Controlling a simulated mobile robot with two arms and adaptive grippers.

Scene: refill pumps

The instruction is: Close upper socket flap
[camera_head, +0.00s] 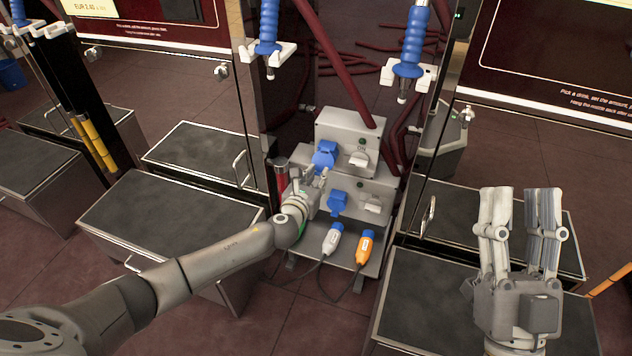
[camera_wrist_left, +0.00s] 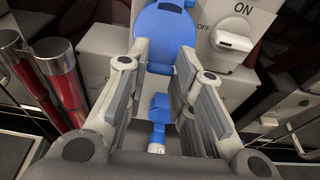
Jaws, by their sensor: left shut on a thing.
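The blue upper socket flap (camera_head: 325,152) is on the upper grey box, left of its ON switch. In the left wrist view the flap (camera_wrist_left: 164,36) shows as a broad rounded blue lid just past my fingertips. My left gripper (camera_head: 318,178) reaches up to it from below, its fingers (camera_wrist_left: 163,62) shut on blue flap material; the exact contact is partly hidden. The blue lower socket (camera_head: 338,202) is on the box below and also shows between the fingers (camera_wrist_left: 158,106). My right gripper (camera_head: 518,192) is open and empty, far to the right.
A white switch (camera_head: 358,160) is beside the flap. A grey plug (camera_head: 333,238) and an orange plug (camera_head: 365,246) stand on the shelf below. A red cylinder (camera_head: 281,180) is left of the boxes. Blue-handled nozzles (camera_head: 412,42) hang above, with dark red hoses.

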